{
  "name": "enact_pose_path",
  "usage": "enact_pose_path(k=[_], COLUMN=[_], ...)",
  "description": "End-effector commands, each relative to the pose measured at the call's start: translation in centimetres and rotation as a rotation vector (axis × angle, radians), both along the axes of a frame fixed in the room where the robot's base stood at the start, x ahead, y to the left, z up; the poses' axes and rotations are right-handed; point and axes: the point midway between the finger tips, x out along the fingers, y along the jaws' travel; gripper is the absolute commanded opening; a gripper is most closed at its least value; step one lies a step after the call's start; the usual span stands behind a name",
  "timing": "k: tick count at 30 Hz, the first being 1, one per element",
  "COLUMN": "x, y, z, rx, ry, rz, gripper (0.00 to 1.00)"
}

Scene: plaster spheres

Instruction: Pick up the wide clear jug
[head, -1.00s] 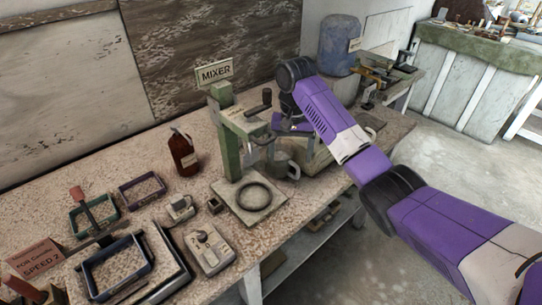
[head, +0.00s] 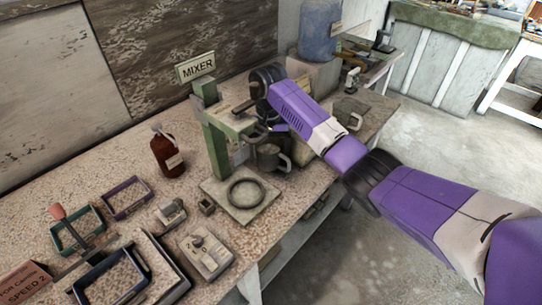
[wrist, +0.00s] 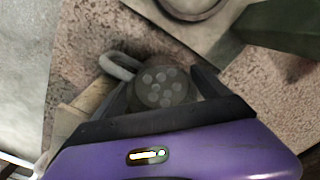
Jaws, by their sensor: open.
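The wide clear jug (head: 270,158) looks grey and see-through, with a side handle. It stands upright on the bench just behind the mixer base. In the wrist view the jug (wrist: 166,92) is seen from above as a dark round shape with pale spots, its handle to the upper left. My gripper (head: 274,129) is above the jug, pointing down. In the wrist view my gripper (wrist: 166,80) is open, with one finger on each side of the jug. I cannot tell whether the fingers touch it. The jug's lower part is partly hidden.
The green mixer stand (head: 216,140) rises close to the left of the jug, with a ring (head: 246,181) on its base plate. A brown bottle (head: 168,156) and a grey control box (head: 207,254) stand farther left. A blue water container (head: 319,30) is behind. Open floor lies at right.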

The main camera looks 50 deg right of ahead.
Motion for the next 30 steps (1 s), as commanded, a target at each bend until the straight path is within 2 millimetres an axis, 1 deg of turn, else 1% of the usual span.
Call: enact_pose_path(k=[1,5,12,13,17,18,20,21,23,24,25,30], x=[0.0,0.0,0.0,0.0,0.0,0.0,0.0,0.0,0.0,0.0,0.0,0.1], y=[0.0,0.0,0.1,0.1,0.0,0.0,0.0,0.0,0.0,0.0,0.0,0.0], z=[-0.7,-1.7,-2.0,-2.0,-2.0,-2.0,-1.9,-1.9,-1.9,-1.9,-1.9,-1.8], rx=[0.001,0.0,-0.001,-0.001,-0.001,-0.001,-0.001,-0.001,-0.001,-0.001,-0.001,-0.001], ry=[0.002,0.0,-0.001,-0.001,-0.001,-0.001,-0.001,-0.001,-0.001,-0.001,-0.001,-0.003], rz=[0.0,0.001,0.001,0.001,0.001,0.001,0.001,0.001,0.001,0.001,0.001,0.001], gripper=[0.86,0.86,0.86,0.84,0.58,0.5,0.38,0.31,0.19,0.11,0.06,0.06])
